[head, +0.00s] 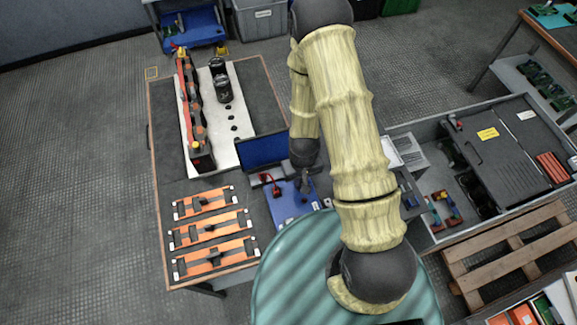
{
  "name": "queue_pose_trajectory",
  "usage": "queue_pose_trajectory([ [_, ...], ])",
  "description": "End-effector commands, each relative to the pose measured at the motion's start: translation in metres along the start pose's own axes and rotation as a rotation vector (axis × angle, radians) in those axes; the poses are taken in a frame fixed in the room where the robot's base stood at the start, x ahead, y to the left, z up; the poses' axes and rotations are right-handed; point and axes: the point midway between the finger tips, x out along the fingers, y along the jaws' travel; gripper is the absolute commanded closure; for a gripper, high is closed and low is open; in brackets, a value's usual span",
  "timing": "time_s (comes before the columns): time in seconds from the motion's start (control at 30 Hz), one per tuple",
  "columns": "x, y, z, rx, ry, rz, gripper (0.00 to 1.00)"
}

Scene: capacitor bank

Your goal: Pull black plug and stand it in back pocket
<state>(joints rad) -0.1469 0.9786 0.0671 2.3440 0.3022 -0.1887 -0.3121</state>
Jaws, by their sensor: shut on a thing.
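My gripper (305,186) points down over the blue panel (288,210) at the near right of the table. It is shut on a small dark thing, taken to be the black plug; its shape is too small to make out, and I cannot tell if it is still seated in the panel. A red plug with a dark lead (271,186) stands at the panel's left. A dark blue upright board (262,151) stands behind the panel. I cannot make out a back pocket for sure; my arm hides the area to the right.
Several orange busbar frames (210,233) lie at the table's near left. A long orange and black rack (193,110) and black cylinders (222,88) stand on a white plate behind. A grey bench (500,150) and a wooden pallet (510,243) are at the right.

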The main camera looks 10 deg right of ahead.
Motion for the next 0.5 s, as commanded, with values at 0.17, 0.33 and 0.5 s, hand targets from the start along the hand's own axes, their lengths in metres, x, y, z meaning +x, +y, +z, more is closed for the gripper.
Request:
queue_pose_trajectory([
  [0.17, 0.0005, 0.0, 0.0, 0.0, 0.0, 0.0, 1.0],
  [0.33, 0.0034, 0.0, 0.0001, 0.0, 0.0, 0.0, 1.0],
  [0.5, 0.0061, 0.0, 0.0001, 0.0, 0.0, 0.0, 1.0],
])
